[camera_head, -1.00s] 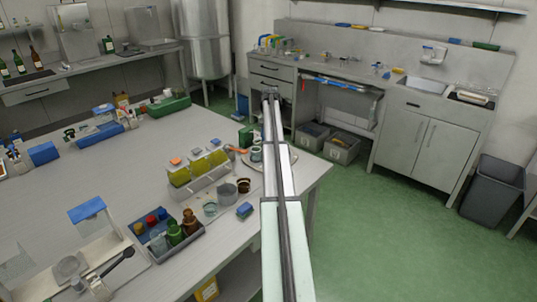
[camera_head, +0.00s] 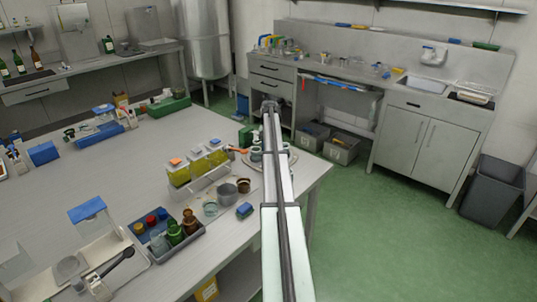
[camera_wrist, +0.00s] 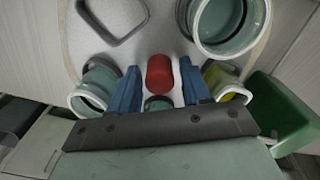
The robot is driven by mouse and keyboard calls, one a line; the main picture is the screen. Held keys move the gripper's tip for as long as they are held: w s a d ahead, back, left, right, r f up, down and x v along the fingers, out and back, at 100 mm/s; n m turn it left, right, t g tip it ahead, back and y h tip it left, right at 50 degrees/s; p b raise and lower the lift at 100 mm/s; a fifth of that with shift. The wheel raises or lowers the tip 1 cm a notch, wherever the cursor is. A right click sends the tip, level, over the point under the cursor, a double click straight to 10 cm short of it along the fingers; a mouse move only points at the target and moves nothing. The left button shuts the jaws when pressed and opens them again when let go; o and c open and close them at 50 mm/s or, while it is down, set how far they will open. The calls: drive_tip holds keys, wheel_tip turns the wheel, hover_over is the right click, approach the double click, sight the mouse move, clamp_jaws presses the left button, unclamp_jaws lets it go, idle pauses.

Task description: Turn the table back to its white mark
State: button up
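The round turntable (camera_head: 291,161) is a pale disc near the right corner of the big table, partly hidden behind my arm. In the wrist view its grey-white top (camera_wrist: 160,30) fills the upper middle. A short red rounded piece (camera_wrist: 160,74) stands on it between the blue fingers of my gripper (camera_wrist: 161,82). The gripper is open, with a narrow gap on each side of the red piece. Jars stand around it: a large one (camera_wrist: 228,25), one at left (camera_wrist: 94,88) and one with yellow inside (camera_wrist: 227,84). I cannot make out a white mark.
Yellow-filled bottles in a rack (camera_head: 197,168), a dark cup (camera_head: 243,185) and a blue block (camera_head: 244,210) stand left of my arm. A green container (camera_wrist: 285,110) is close at right in the wrist view. A grey tray of bottles (camera_head: 176,240) sits nearer the front.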

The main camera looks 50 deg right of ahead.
drive_tip(key=c, duration=0.7)
drive_tip(key=shift+o, duration=0.2)
drive_tip(key=n, duration=0.4)
drive_tip(key=shift+n, duration=0.3)
drive_tip(key=n, duration=0.4)
drive_tip(key=shift+n, duration=1.7)
drive_tip(key=n, duration=0.4)
drive_tip(key=shift+w, duration=0.1)
drive_tip(key=n, duration=0.5)
drive_tip(key=shift+n, duration=0.3)
drive_tip(key=o, duration=0.7)
